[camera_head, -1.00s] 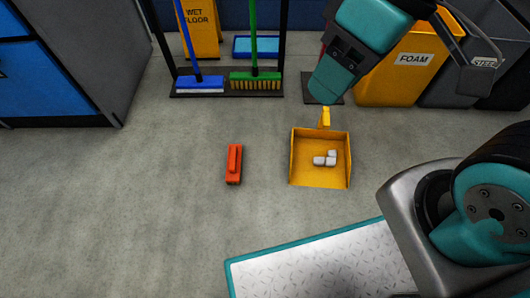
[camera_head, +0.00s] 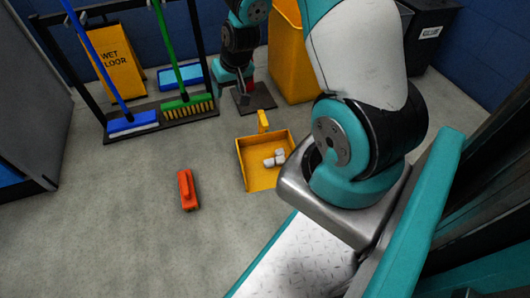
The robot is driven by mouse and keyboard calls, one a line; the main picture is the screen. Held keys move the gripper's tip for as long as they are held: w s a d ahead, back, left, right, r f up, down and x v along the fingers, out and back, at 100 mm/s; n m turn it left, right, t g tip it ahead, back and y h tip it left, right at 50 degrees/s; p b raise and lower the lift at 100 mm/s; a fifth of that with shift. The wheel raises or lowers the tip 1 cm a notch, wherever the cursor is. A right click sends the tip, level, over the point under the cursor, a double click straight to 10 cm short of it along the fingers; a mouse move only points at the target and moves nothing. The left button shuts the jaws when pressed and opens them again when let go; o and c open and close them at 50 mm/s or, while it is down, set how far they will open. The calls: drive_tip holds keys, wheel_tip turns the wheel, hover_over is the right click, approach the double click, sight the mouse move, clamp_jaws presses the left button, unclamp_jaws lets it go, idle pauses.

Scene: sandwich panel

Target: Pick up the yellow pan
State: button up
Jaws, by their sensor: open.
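The yellow pan (camera_head: 258,178) lies flat on the grey floor near the middle of the view. Its short yellow handle (camera_head: 263,121) points away from me, and several small white pieces (camera_head: 275,159) lie inside it. My gripper (camera_head: 242,88) hangs beyond the handle, a little to its left and apart from it. It is open, with nothing seen between its fingers. The fingertips are small and dark, so their exact height above the floor is hard to tell.
An orange-red brush (camera_head: 188,190) lies left of the pan. A rack with a blue broom (camera_head: 132,123) and a green broom (camera_head: 187,105), plus a yellow wet floor sign (camera_head: 116,62), stand back left. A yellow bin (camera_head: 292,60) stands behind. Floor at front left is clear.

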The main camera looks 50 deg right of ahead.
drive_tip(key=s+d+f+m+h+b, duration=0.1)
drive_tip(key=s+d+f+m+h, duration=0.3)
drive_tip(key=d+f, duration=0.85)
drive_tip(key=n+y+b, duration=0.1)
drive_tip(key=b, duration=0.6)
approach(266, 128)
drive_tip(key=x, duration=0.2)
drive_tip(key=d+x, duration=0.1)
drive_tip(key=x, duration=0.2)
drive_tip(key=shift+w+r, duration=0.2)
drive_tip(key=shift+w+d+f, duration=0.1)
drive_tip(key=shift+w+f, duration=0.15)
drive_tip(key=shift+f, duration=0.3)
drive_tip(key=f+b, duration=0.2)
drive_tip(key=w+f+b, duration=0.1)
drive_tip(key=f+b, duration=0.1)
drive_tip(key=shift+d, duration=0.1)
drive_tip(key=shift+w+d+f+b, duration=0.2)
drive_tip(key=shift+f+b, duration=0.15)
drive_tip(key=shift+f, duration=0.05)
drive_tip(key=shift+r, duration=0.1)
clamp_jaws()
